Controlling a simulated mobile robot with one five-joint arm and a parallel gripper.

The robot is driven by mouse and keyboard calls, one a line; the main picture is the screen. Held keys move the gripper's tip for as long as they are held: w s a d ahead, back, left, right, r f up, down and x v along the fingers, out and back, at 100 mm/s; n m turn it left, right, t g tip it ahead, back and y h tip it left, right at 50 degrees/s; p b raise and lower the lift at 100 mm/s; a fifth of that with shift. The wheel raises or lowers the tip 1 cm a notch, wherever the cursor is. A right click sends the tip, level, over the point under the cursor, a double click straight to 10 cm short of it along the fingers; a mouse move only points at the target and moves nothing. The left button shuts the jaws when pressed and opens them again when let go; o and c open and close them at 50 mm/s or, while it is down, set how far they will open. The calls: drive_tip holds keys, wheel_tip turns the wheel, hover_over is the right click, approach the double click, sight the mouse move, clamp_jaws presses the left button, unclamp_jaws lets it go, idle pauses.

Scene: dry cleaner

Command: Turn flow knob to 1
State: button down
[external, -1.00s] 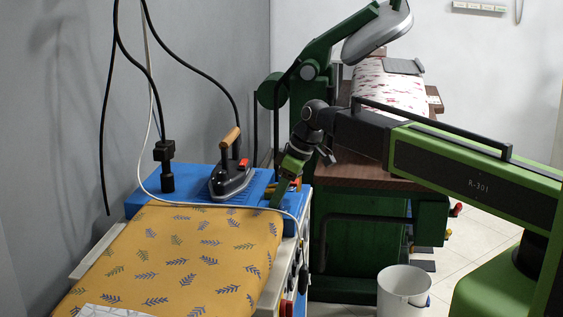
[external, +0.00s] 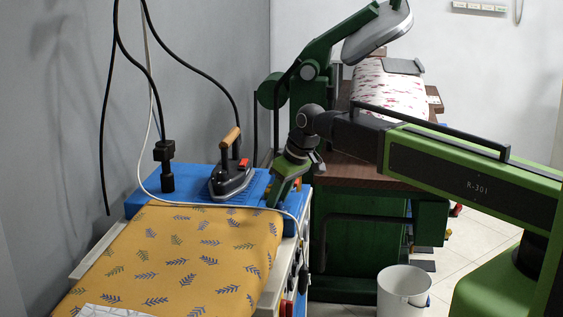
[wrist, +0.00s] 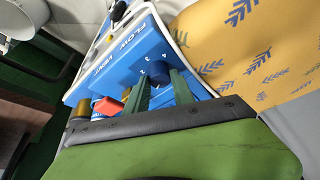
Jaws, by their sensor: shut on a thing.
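The flow knob (wrist: 161,69) is a small dark knob on the blue unit's sloped panel. In the wrist view it sits between the tips of my gripper (wrist: 160,77), one green finger on each side. My gripper is shut on it. White figures, 3 and 4 among them, show beside the knob, but its pointer cannot be made out. The blue panel (wrist: 107,60) carries the words "FLOW" and "UNIT". In the external view my gripper (external: 273,198) reaches down to the unit's right end and hides the knob.
A red-orange knob (wrist: 107,106) and a brass-coloured knob (wrist: 83,107) sit close beside my fingers. The iron (external: 232,175) stands on the blue top, left of my gripper. A white cable (external: 215,206) runs along the front edge. The yellow ironing board (external: 190,258) lies in front.

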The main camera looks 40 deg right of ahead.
drive_tip(key=c, duration=1.1)
unclamp_jaws()
drive_tip(key=p+v, duration=1.6)
drive_tip(key=v, duration=0.1)
drive_tip(key=shift+d+r, duration=0.1)
drive_tip(key=shift+r, duration=0.05)
